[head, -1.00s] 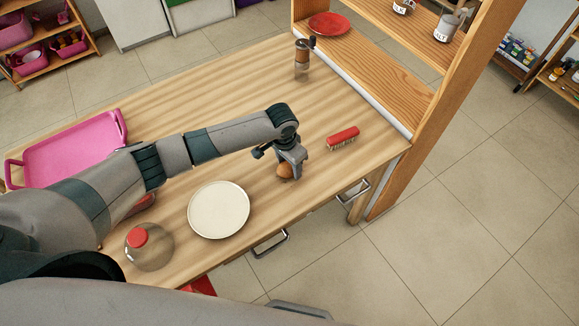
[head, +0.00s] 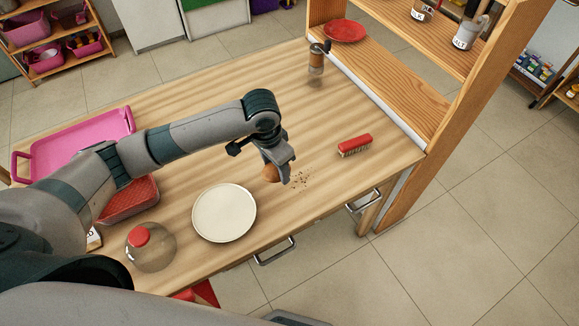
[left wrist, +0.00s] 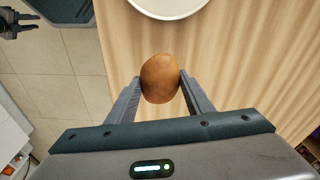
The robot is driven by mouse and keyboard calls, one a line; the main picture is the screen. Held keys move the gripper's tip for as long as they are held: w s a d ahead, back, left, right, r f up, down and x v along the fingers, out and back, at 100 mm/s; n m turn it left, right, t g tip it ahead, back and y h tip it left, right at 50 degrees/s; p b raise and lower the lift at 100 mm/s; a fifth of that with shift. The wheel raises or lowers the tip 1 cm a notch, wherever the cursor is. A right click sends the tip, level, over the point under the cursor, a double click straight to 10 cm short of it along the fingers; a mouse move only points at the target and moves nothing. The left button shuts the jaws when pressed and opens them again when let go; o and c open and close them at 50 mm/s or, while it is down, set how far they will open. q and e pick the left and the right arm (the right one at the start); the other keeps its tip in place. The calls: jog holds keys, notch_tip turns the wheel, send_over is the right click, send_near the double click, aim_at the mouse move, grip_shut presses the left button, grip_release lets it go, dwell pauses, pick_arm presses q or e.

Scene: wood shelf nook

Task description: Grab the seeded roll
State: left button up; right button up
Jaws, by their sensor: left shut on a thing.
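The seeded roll (head: 271,173) is a brown, rounded bun. My left gripper (head: 279,174) is shut on it and holds it above the wooden table, right of the white plate. In the left wrist view the roll (left wrist: 160,78) sits between the two fingertips, with a finger touching each side. Dark crumbs or seeds (head: 301,180) lie scattered on the table just right of the gripper. My right gripper does not clearly show in the head view.
The white plate (head: 224,213) is empty. A red-handled brush (head: 355,146) lies to the right. A glass dome with a red knob (head: 150,247), a red basket (head: 131,200) and a pink tray (head: 80,145) are at left. A pepper mill (head: 317,58) stands near the shelf (head: 395,95).

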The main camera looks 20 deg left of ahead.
aim_at(267, 176)
pick_arm(q)
jog(key=shift+s+a+r, duration=0.55)
jog(key=shift+s, duration=0.2)
jog(key=shift+s+a+r, duration=0.5)
jog(key=shift+s+r, duration=0.05)
jog(key=shift+s, duration=0.15)
